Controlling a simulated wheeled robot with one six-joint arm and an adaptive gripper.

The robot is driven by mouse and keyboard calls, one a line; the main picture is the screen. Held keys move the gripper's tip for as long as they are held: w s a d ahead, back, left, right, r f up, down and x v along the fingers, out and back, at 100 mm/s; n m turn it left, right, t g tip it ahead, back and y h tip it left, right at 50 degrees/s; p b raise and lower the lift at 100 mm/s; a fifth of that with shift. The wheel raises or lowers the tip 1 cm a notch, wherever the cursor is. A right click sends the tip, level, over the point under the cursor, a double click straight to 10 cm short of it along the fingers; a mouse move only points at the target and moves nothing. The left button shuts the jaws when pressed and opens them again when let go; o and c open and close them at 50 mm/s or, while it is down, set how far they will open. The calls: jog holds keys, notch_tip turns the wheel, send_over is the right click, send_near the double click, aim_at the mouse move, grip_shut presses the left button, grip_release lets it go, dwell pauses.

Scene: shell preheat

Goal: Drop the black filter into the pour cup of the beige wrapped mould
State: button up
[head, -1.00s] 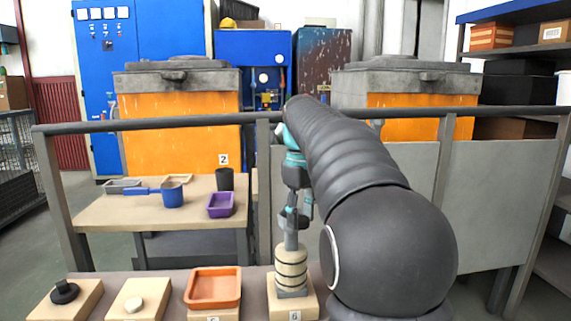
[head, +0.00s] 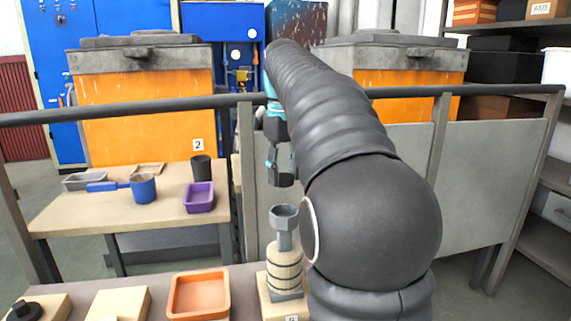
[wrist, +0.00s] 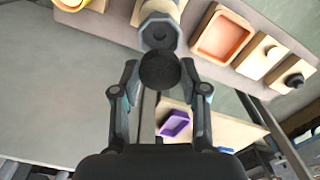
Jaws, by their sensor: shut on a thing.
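The beige wrapped mould (head: 284,268) stands upright on a wooden block, with dark bands around it. Its grey pour cup (head: 284,213) sits on top and faces up. It also shows in the wrist view as a hexagonal cup (wrist: 159,32). My gripper (head: 281,172) is above the cup in the head view. In the wrist view its two fingers are shut on the round black filter (wrist: 160,71). The filter overlaps the cup's lower rim in that picture, so it looks offset from the cup's centre. The filter appears apart from the cup in the head view.
An orange tray (head: 198,296) stands left of the mould, and a black piece (head: 24,311) lies on a block farther left. A railing (head: 245,150) runs behind. Beyond it, a table (head: 75,213) carries a blue ladle (head: 143,189), a purple tray (head: 199,197) and a dark cup (head: 201,169).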

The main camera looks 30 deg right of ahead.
aim_at(284, 176)
jog(key=shift+f+b, duration=2.2)
jog(key=shift+f, duration=0.85)
jog(key=shift+s+p, duration=0.1)
jog(key=shift+p, duration=0.2)
jog(key=o, duration=0.9)
jog(key=shift+r, duration=3.75)
